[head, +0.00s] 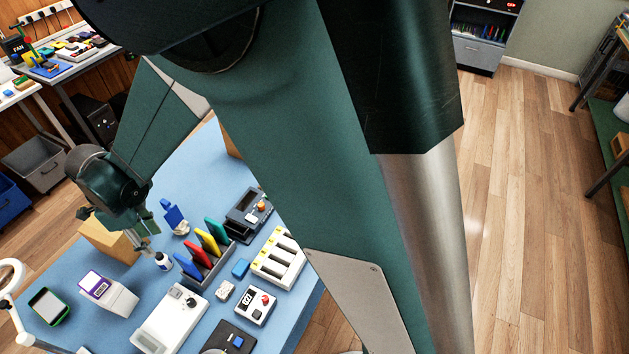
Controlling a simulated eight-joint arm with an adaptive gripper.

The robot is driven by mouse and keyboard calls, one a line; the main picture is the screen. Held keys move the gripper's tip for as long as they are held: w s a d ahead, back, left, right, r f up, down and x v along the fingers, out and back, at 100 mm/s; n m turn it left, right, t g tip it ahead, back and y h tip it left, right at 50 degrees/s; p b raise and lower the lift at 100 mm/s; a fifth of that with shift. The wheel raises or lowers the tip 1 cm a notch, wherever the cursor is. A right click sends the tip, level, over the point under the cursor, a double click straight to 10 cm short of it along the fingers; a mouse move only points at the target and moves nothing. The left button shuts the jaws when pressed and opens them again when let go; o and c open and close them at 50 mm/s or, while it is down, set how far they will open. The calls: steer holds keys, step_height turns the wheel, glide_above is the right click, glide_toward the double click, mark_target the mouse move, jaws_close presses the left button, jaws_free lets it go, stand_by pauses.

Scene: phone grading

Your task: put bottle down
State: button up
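A small white bottle (164,263) with a dark cap is on the left side of the blue table, in front of a cardboard box. It looks close to upright. My gripper (152,250) points down from the upper left, and its fingertips are right at the bottle's cap. I cannot tell whether the fingers are closed around the bottle or only beside it. It is also unclear whether the bottle's base touches the table.
A cardboard box (107,243) stands just behind my gripper. A rack with coloured slabs (208,243) is close right of the bottle. A white device (168,318), a white box (118,299) and a green-edged phone (47,306) lie in front. Blue tabletop (147,291) shows between them.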

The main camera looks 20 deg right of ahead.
steer(key=d+r+n+t+y, duration=0.15)
steer(key=d+r+n, duration=0.25)
steer(key=d+r, duration=0.65)
steer(key=d+r+n+t, duration=0.2)
steer(key=d+r+n, duration=0.25)
steer(key=d, duration=1.15)
steer(key=s+d+r+n+t, duration=0.1)
steer(key=s+d+n, duration=0.2)
steer(key=d, duration=0.5)
steer(key=s+d+r+n+t+h, duration=0.1)
steer(key=s+d+r+n, duration=0.1)
steer(key=s+d, duration=0.3)
steer(key=s+d+r+n+t, duration=0.1)
steer(key=s+d+n, duration=0.3)
steer(key=d, duration=0.7)
steer(key=shift+s+r+t, duration=0.35)
steer(key=shift+s+r, duration=0.05)
steer(key=shift+s, duration=0.05)
steer(key=shift+h, duration=0.25)
